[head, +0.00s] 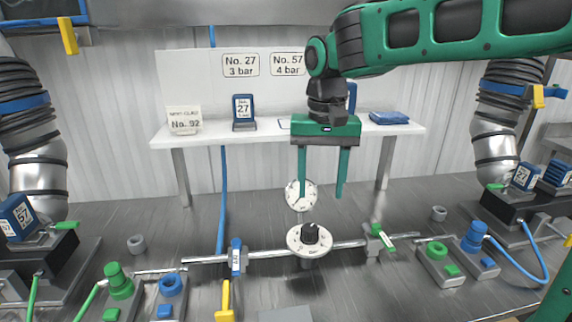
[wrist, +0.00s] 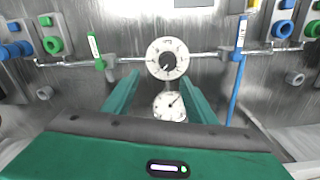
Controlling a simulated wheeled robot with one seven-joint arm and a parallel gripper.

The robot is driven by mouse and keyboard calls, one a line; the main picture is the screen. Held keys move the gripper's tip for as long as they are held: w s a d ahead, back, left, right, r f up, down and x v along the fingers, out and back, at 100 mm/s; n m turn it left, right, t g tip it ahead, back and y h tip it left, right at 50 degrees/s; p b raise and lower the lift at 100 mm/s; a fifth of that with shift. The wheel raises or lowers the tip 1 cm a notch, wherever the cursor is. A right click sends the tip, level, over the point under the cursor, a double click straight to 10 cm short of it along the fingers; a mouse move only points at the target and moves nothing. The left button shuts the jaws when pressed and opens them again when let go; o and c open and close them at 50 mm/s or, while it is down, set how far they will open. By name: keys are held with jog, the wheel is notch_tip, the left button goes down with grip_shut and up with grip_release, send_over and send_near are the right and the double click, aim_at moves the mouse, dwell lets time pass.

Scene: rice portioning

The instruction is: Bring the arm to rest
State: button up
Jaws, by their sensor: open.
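My gripper (head: 321,194) hangs from my green arm with its two green fingers pointing down. The fingers are apart and nothing is between them. In the head view the gripper is in front of the white shelf, over the pipe line. A white gauge (head: 298,196) shows partly behind the left finger. A white dial with a black knob (head: 310,238) sits on the pipe below the fingertips. In the wrist view, the open gripper (wrist: 159,75) frames the gauge (wrist: 170,107), with the knob dial (wrist: 168,58) just beyond the fingertips. No contact with either shows.
A blue-handled valve (head: 236,257) and a green-handled valve (head: 380,238) flank the dial on the pipe. Ribbed ducts stand at both sides.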

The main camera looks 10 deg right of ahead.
jog(key=s+d+f+m, duration=0.1)
jog(key=s+d+f, duration=0.1)
jog(key=s+d, duration=0.5)
jog(key=s+d+f+m, duration=0.1)
jog(key=s+d+f, duration=0.2)
jog(key=d, duration=0.7)
jog(key=s+d+f+m, duration=0.1)
jog(key=s+d+f, duration=0.2)
jog(key=s, duration=0.3)
jog(key=s+d+f+m, duration=0.1)
jog(key=s+d+f, duration=0.2)
jog(key=s+d, duration=0.2)
jog(key=s, duration=0.2)
jog(key=shift+s+f, duration=0.3)
jog(key=shift+w+f, duration=0.25)
jog(key=shift+w, duration=0.4)
